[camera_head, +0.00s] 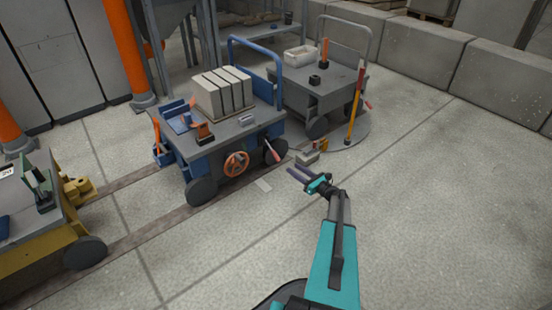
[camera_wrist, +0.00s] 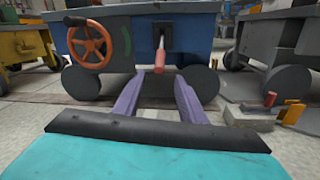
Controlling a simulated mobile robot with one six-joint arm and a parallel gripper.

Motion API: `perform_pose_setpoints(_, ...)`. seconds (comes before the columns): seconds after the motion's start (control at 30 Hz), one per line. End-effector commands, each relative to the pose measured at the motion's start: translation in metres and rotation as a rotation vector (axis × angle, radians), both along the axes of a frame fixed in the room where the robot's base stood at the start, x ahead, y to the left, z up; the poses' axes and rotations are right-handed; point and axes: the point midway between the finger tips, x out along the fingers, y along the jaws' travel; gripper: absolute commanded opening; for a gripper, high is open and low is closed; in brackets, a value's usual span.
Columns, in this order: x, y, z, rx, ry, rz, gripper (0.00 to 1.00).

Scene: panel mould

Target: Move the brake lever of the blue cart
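The blue cart (camera_head: 205,150) stands at the centre left of the head view with pale blocks on top. On its near side a lever with a pale shaft and red grip (camera_head: 273,151) slants downward. In the wrist view this lever (camera_wrist: 160,56) hangs from a dark bracket on the blue side (camera_wrist: 197,42), beside an orange handwheel (camera_wrist: 90,45). My gripper (camera_head: 293,171) is just right of and below the lever in the head view. Its purple fingers (camera_wrist: 160,82) are spread, with the red grip ahead of the gap. Nothing is between them.
A grey block with red and yellow parts (camera_head: 307,158) sits on the floor near my gripper. A grey cart (camera_head: 318,92) stands behind, with a yellow post (camera_head: 354,110) beside it. A yellow cart (camera_head: 40,252) is at left. The floor at right is clear.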

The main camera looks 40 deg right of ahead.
Motion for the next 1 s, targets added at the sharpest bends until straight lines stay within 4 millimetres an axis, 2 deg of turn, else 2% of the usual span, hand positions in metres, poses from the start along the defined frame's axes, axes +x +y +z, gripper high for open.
perform_pose_setpoints(0.27,0.025,0.003,-0.002,-0.002,-0.001,0.002,0.37)
perform_pose_setpoints(0.8,0.102,0.010,-0.003,-0.001,0.000,0.002,0.37)
perform_pose_setpoints(1.0,0.124,0.012,-0.002,-0.001,0.000,0.001,0.37)
